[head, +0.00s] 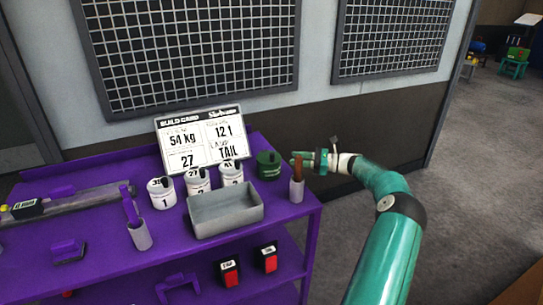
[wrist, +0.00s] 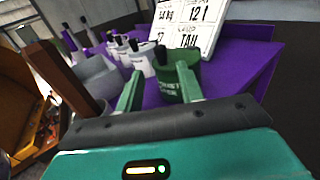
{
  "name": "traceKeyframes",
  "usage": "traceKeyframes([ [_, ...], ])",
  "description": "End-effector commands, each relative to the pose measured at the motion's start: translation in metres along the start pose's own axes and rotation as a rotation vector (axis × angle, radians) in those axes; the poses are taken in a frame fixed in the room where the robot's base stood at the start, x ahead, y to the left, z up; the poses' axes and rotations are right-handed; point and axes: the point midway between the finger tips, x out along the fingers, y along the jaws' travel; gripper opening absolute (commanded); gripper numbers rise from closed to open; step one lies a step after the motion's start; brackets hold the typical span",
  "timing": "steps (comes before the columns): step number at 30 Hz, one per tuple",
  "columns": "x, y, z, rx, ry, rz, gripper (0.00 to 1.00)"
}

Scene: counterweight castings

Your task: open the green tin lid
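The green tin (head: 269,167) stands upright at the right end of the purple cart's top, with its green lid (head: 268,156) on. In the wrist view the tin (wrist: 170,88) is just ahead of the fingers, and its lid (wrist: 177,56) has a dark upright knob. My gripper (head: 297,160) is to the right of the tin in the head view. In the wrist view my gripper (wrist: 158,88) has its two green fingers spread with nothing held. The right finger overlaps the tin in the picture; I cannot tell whether it touches.
White numbered tins (head: 161,193) stand left of the green tin. A grey tray (head: 226,210) sits in front of them. A holder with a brown handle (head: 297,188) stands close below my gripper. A build card (head: 200,138) stands behind. Open floor lies right of the cart (head: 312,205).

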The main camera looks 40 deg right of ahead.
Motion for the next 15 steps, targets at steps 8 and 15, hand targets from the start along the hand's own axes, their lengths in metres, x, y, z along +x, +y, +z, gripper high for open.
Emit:
traceKeyframes([
  [8,0.058,0.001,0.0,0.0,0.0,0.003,0.38],
  [15,0.093,-0.001,0.0,0.0,0.0,0.001,0.38],
])
